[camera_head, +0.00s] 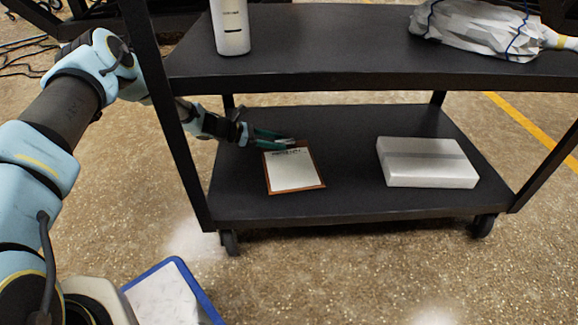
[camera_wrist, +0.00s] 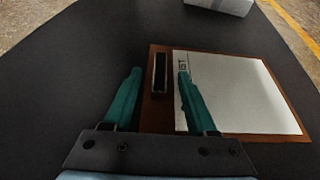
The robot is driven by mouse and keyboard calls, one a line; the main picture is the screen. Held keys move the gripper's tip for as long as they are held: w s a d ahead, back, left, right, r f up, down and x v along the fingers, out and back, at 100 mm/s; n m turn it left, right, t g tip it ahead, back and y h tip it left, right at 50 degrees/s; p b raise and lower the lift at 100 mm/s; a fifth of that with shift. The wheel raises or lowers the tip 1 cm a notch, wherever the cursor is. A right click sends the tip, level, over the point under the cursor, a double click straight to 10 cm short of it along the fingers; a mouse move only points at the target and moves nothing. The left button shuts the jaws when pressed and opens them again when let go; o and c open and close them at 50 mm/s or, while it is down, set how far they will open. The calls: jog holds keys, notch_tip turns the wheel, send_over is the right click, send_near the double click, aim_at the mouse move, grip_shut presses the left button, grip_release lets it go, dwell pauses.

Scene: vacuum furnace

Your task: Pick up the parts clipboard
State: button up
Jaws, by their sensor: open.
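The parts clipboard (camera_head: 294,172) is a brown board with a white sheet and a dark clip. It lies flat on the lower shelf of a black cart. My gripper (camera_head: 285,139) reaches in from the left, at the clipboard's far, clip end. In the wrist view my gripper (camera_wrist: 157,85) is open, with teal fingers on either side of the dark clip. The clipboard (camera_wrist: 245,95) extends to the right there, with one finger over its sheet and the other over the bare shelf. I cannot tell whether the fingers touch the board.
A white box (camera_head: 427,162) lies on the lower shelf (camera_head: 360,125), right of the clipboard. The upper shelf (camera_head: 330,60) overhangs it, bearing a white canister (camera_head: 231,27) and a wrapped white bundle (camera_head: 475,30). A black cart post stands beside my arm. A blue-rimmed bin (camera_head: 185,275) is in front.

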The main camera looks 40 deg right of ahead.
jog(key=shift+d, duration=0.1)
jog(key=shift+c, duration=0.2)
jog(key=shift+s, duration=0.1)
grip_shut()
dwell(0.4)
